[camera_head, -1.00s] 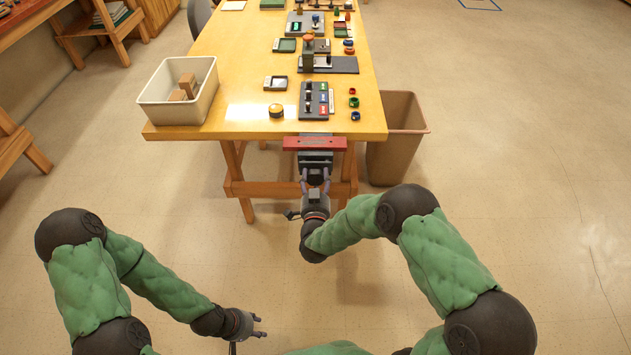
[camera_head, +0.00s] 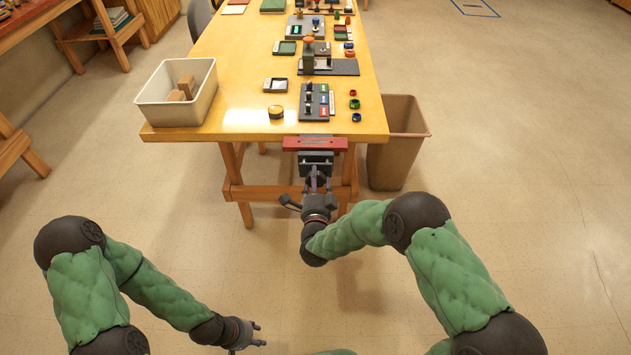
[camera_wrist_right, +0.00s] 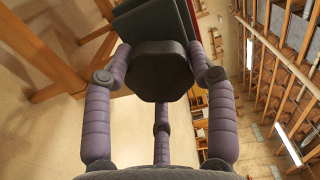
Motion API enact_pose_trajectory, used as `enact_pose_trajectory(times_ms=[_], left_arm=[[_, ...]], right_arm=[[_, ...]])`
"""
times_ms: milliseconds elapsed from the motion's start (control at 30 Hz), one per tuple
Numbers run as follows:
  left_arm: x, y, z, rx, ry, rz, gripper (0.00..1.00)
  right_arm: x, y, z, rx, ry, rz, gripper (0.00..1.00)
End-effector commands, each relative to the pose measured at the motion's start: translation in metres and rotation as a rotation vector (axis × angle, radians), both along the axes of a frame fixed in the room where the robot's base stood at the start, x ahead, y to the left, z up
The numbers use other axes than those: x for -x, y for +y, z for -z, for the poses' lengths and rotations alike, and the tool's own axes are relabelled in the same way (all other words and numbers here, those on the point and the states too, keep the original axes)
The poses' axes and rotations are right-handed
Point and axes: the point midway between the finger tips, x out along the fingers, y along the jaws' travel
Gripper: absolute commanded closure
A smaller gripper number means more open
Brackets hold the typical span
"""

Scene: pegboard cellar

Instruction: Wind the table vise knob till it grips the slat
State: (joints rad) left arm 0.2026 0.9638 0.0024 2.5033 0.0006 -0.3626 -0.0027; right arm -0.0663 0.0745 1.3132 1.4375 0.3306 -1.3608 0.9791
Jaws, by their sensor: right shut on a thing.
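The table vise (camera_head: 316,157) is a dark grey body on the front edge of the wooden table. A long red slat (camera_head: 298,143) lies across it at the table edge; whether the jaws touch it cannot be told. The dark, many-sided knob (camera_wrist_right: 160,72) faces the camera in the right wrist view. My right gripper (camera_head: 317,178) is shut on the knob, with purple fingers on either side and a third below it in the wrist view (camera_wrist_right: 160,82). My left gripper (camera_head: 258,335) is open and empty, low over the floor, far from the vise.
A white bin (camera_head: 206,103) with wooden blocks stands on the table's (camera_head: 240,60) left corner. A panel with switches (camera_head: 314,102), a round yellow-topped piece (camera_head: 276,112) and small coloured rings lie behind the vise. A brown waste bin (camera_head: 396,150) stands right of the table. The floor in front is clear.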

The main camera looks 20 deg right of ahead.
Motion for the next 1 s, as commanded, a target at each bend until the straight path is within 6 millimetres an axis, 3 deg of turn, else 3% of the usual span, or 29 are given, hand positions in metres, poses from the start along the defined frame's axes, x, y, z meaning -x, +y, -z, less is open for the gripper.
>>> enact_pose_trajectory(times_ms=[33, 600, 1000], left_arm=[[0.0, 0.0, -0.0004, 0.0, 0.0, 0.0, 0.6], [0.0, 0.0, -0.0002, 0.0, 0.0, 0.0, 0.6], [0.0, 0.0, 0.0, 0.0, 0.0, 0.0, 0.6]], right_arm=[[-0.0039, -0.008, -0.0096, -0.044, -0.036, 0.021, 0.76], [-0.0036, -0.0097, -0.0048, -0.553, -0.181, 0.022, 0.76], [-0.0033, -0.0085, -0.0021, -0.787, -0.246, 0.02, 0.76]])
